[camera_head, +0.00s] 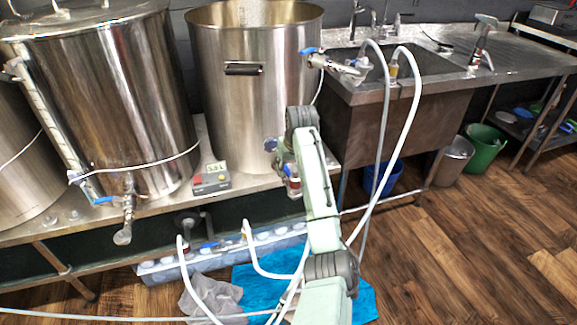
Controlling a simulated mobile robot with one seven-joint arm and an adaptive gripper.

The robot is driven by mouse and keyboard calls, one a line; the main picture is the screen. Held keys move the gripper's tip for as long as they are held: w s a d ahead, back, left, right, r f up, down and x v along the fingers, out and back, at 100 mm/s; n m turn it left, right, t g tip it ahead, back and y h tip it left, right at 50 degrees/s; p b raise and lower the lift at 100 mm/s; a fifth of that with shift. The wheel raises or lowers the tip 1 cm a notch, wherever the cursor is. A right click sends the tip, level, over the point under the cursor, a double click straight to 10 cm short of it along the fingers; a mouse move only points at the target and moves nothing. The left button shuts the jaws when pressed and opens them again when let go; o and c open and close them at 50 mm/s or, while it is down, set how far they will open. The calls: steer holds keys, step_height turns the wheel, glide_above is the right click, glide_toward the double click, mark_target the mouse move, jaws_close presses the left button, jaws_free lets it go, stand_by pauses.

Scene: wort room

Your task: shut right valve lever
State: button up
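Several valves with blue levers show, and I cannot tell for sure which is the right valve lever. One blue lever (309,50) is on a valve at the upper right side of the open steel kettle (235,110). A round blue part (270,144) sits low on that kettle's front, beside my gripper. Another blue lever (104,200) is on the valve at the bottom of the lidded left tank (130,90). My gripper (284,160) is at the low right front of the open kettle, largely hidden behind my arm. Its fingers are too small and covered to read.
A control box (211,182) stands on the steel bench (165,208). White hoses (410,110) hang from the sink area to the floor. A sink (425,62), blue bucket (383,177) and green bucket (484,148) are at right. Wooden floor at lower right is clear.

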steer(key=shift+w+a+f, duration=0.1)
steer(key=shift+w+f, duration=0.15)
steer(key=shift+f, duration=0.35)
steer(key=shift+c, duration=0.6)
jaws_close()
